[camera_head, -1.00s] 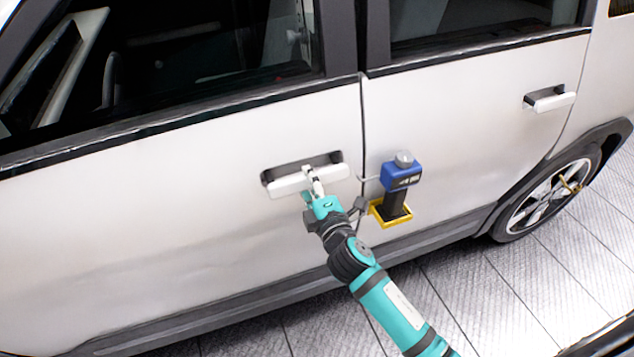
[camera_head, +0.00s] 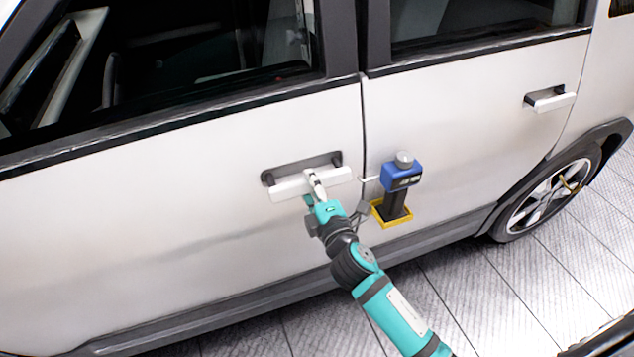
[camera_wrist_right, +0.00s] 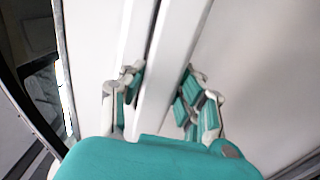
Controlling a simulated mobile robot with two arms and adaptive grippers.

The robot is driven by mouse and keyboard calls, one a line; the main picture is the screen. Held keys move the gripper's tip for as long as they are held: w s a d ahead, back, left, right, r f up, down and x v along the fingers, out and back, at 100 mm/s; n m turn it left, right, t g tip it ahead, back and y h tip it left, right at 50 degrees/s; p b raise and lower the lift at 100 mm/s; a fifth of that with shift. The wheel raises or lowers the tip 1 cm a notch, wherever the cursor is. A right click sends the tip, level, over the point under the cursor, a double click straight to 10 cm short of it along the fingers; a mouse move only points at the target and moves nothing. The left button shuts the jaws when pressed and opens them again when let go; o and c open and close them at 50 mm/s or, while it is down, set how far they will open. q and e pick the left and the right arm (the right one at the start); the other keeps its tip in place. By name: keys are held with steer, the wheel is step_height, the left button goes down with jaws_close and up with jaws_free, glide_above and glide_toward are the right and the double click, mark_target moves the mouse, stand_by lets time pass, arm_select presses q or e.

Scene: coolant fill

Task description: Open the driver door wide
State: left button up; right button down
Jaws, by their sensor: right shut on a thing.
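The driver door (camera_head: 190,220) is the white front door of the car, with a dark window above. It looks closed, its rear edge in line with the rear door (camera_head: 470,130). Its white bar handle (camera_head: 285,189) stands out from a dark recess. My right gripper (camera_head: 314,183) is shut on the middle of this handle. In the right wrist view the gripper's fingers (camera_wrist_right: 160,95) lie on both sides of the white handle bar (camera_wrist_right: 172,75). My left gripper is in neither view.
A blue and black device on a yellow tray (camera_head: 391,216) hangs on the rear door, right beside my gripper. The rear door handle (camera_head: 550,100) and rear wheel (camera_head: 548,200) are to the right.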

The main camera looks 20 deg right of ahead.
steer(key=shift+s+f, duration=0.2)
steer(key=shift+s, duration=0.1)
steer(key=shift+s+a+h, duration=0.15)
steer(key=shift+s+h, duration=0.15)
steer(key=shift+s, duration=0.85)
steer(key=s+b, duration=0.1)
steer(key=s, duration=0.2)
steer(key=shift+s+m+h, duration=0.2)
steer(key=shift+m+h, duration=0.1)
steer(key=shift+m, duration=0.1)
steer(key=shift+s+a+r, duration=0.1)
steer(key=shift+s, duration=0.15)
steer(key=h+b, duration=0.1)
steer(key=b, duration=0.1)
glide_toward(312, 189)
steer(key=shift+s+a+r+m, duration=0.1)
steer(key=shift+s+r+m, duration=0.1)
steer(key=shift+s, duration=0.35)
steer(key=shift+s+r+m, duration=0.1)
steer(key=shift+s+m, duration=0.1)
steer(key=shift+s, duration=0.35)
